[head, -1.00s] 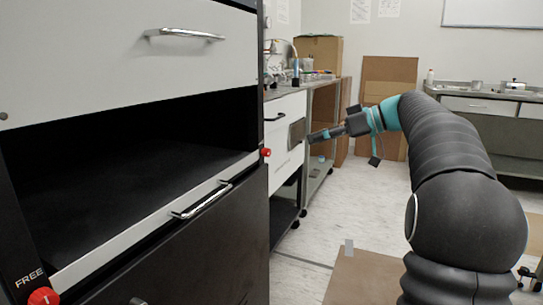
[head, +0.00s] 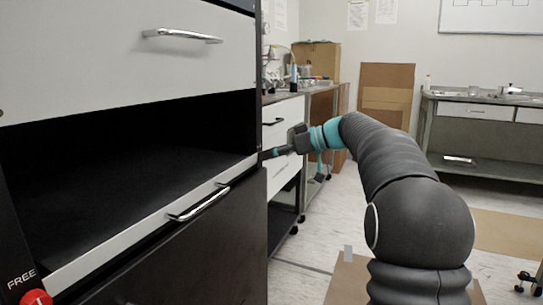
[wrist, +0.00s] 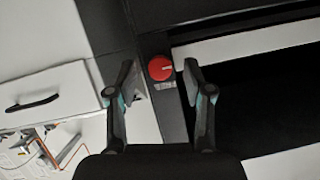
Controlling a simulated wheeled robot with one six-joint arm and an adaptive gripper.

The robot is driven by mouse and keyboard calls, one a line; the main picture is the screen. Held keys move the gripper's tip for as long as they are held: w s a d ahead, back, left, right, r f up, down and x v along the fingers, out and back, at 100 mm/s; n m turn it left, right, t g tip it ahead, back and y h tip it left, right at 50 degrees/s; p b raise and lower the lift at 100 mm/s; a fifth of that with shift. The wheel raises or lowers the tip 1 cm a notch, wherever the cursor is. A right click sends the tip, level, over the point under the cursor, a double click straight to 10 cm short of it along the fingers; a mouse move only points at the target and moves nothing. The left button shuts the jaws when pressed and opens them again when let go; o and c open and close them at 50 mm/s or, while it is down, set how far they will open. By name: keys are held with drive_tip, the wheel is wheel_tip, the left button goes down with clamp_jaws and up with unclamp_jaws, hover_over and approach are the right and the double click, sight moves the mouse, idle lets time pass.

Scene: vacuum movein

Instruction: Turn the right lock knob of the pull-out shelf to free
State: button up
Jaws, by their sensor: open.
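The right lock knob (wrist: 160,67) is round and red, on the dark post at the right side of the pull-out shelf (head: 150,228). A small pale label sits just below it in the wrist view; I cannot read it or the knob's setting. My gripper (wrist: 160,76) is open, with one finger on each side of the knob in that view. I cannot tell whether either finger touches it. In the head view my gripper (head: 273,153) is at the right front edge of the cabinet, and the knob is hidden there.
A second red knob (head: 36,298), under the word FREE, is on the left post. The shelf has a chrome handle (head: 200,205) in front. A white drawer unit (head: 285,125) stands just beyond my gripper. The floor at the right is mostly clear.

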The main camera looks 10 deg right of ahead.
drive_tip(key=shift+w+a+f, duration=0.1)
drive_tip(key=shift+a, duration=0.1)
clamp_jaws()
